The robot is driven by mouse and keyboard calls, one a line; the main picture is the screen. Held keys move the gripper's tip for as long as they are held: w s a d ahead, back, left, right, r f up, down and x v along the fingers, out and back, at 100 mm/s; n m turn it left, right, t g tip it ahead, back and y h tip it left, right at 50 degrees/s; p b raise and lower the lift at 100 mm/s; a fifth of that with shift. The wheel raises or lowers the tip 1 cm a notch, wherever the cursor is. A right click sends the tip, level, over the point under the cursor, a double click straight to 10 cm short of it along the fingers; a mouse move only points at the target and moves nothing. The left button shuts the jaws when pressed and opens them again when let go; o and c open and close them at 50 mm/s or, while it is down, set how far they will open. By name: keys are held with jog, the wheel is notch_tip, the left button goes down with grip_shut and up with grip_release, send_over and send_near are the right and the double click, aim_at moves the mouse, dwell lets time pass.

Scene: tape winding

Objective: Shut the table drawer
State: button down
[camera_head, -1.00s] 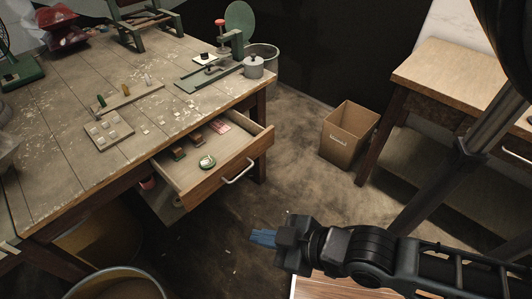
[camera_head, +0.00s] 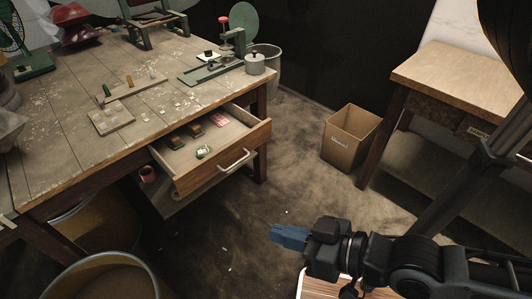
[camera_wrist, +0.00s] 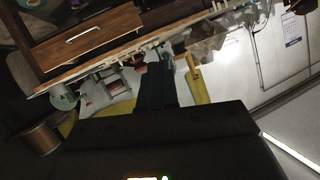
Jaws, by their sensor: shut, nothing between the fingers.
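The table drawer (camera_head: 222,171) stands pulled out from the front of the worn wooden table (camera_head: 60,140). Its light metal handle (camera_head: 234,161) is on the wooden front. Inside lie a green and white round item (camera_head: 204,152), small brown blocks and a pink piece. My gripper (camera_head: 288,237), with blue fingers, is shut and empty. It is in front of the drawer, to the lower right of the handle in the picture and apart from it. The wrist view shows a wooden front with a pale handle (camera_wrist: 90,32); I cannot tell whether it is this drawer.
A cardboard box (camera_head: 349,137) stands on the floor right of the drawer. A second wooden table (camera_head: 455,80) is at the right. A large round bin (camera_head: 98,275) stands at the lower left. Small tools and parts lie on the main table. Bare floor lies between drawer and gripper.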

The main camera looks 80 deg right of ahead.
jog(key=w+d+f+m+g+h+b, duration=0.1)
jog(key=w+d+f+m+h+b, duration=0.15)
jog(key=d+f+m+b, duration=0.7)
jog(key=m+t+h+b, duration=0.3)
jog(key=m+h+b, duration=0.1)
jog(key=m+b, duration=0.5)
send_near(256, 140)
jog(key=shift+m, duration=0.25)
jog(key=p+x, duration=0.1)
jog(key=x, duration=0.6)
jog(key=shift+r+p, duration=0.15)
jog(key=shift+p, duration=0.25)
jog(key=shift+y, duration=0.25)
